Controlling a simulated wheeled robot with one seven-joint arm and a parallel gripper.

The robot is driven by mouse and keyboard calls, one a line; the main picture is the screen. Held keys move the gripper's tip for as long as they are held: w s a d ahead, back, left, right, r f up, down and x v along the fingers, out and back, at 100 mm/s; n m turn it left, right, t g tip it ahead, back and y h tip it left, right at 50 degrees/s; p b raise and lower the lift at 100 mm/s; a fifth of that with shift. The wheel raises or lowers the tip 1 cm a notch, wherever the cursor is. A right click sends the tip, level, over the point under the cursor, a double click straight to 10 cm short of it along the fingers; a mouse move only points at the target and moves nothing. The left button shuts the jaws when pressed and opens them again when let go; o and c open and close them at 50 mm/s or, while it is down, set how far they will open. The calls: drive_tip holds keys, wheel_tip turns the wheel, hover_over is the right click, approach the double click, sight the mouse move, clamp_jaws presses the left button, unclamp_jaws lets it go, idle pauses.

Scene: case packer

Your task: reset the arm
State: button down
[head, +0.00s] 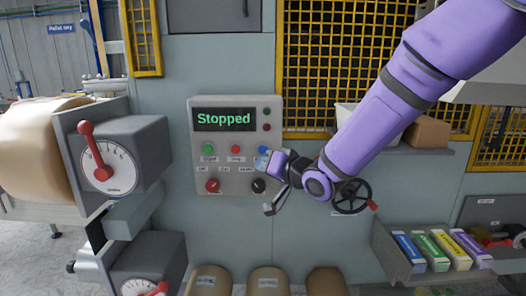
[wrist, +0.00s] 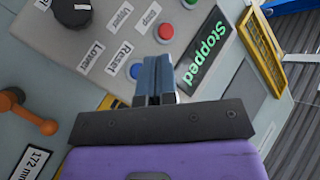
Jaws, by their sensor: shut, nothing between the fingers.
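The control panel (head: 235,172) is a light grey box on the machine front, with a display (head: 224,119) reading "Stopped" in green. It has a green button (head: 208,149) and a red button (head: 235,149). In the wrist view a blue button (wrist: 137,71) sits beside a label (wrist: 119,55) reading "Reset", and a red button (wrist: 165,32) sits beside "Stop". My gripper (head: 263,158) is shut and empty in front of the panel's right side. Its blue-grey fingers (wrist: 156,75) point at the panel just right of the blue button; contact cannot be told.
A black knob (head: 259,186) and a red knob (head: 212,186) are low on the panel. A grey dial box with a red lever (head: 96,155) stands to the left. A black handwheel (head: 351,197) is behind my arm. A tray of coloured cartons (head: 435,250) is at lower right.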

drive_tip(key=s+d+r+h, duration=0.2)
drive_tip(key=s+d+h, duration=0.1)
drive_tip(key=d, duration=0.4)
drive_tip(key=s+d+r+m+g+h, duration=0.1)
drive_tip(key=s+d+r+h, duration=0.25)
drive_tip(key=d, duration=0.25)
drive_tip(key=s+d+r+h, duration=0.2)
drive_tip(key=s+d+h, duration=0.1)
drive_tip(key=d, duration=0.4)
drive_tip(key=s+d+g+h, duration=0.1)
drive_tip(key=s+d, duration=0.3)
drive_tip(key=s, duration=0.7)
drive_tip(key=s+d+g, duration=0.4)
drive_tip(key=s+d, duration=0.1)
drive_tip(key=s, duration=0.6)
drive_tip(key=shift+s+f+g+h, duration=0.3)
drive_tip(key=shift+s+f+h, duration=0.05)
drive_tip(key=shift+f, duration=0.1)
